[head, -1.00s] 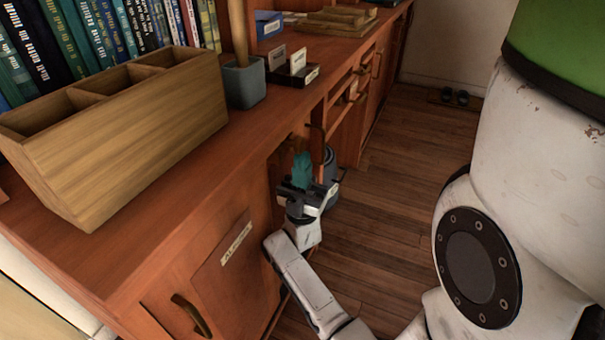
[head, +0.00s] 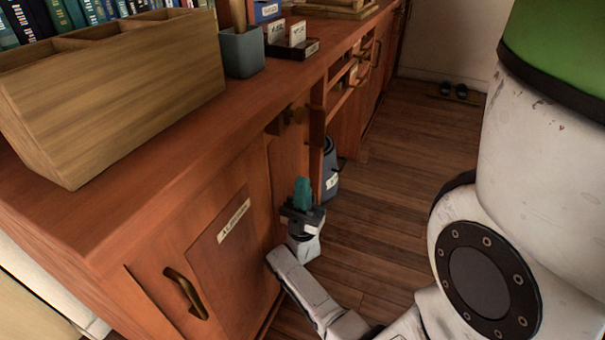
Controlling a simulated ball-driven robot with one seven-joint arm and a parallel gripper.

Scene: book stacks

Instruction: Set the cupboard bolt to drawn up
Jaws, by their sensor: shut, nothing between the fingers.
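The wooden cupboard (head: 205,268) stands at the left, under the counter, with a label on its front door panel. A small dark brass fitting (head: 288,116), which looks like the bolt, sits high on the cupboard front just under the counter edge. It is small and dim, so I cannot tell its exact setting. My gripper (head: 303,191), with teal fingers, points up below and slightly right of this fitting. It is apart from the fitting, shut and empty.
A curved handle (head: 186,293) juts from the near door. On the counter (head: 170,150) stand a wooden organiser (head: 130,95), a grey cup (head: 243,52) and a card holder (head: 292,47). A grey bin (head: 331,172) stands behind my gripper. The floor (head: 400,180) to the right is clear.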

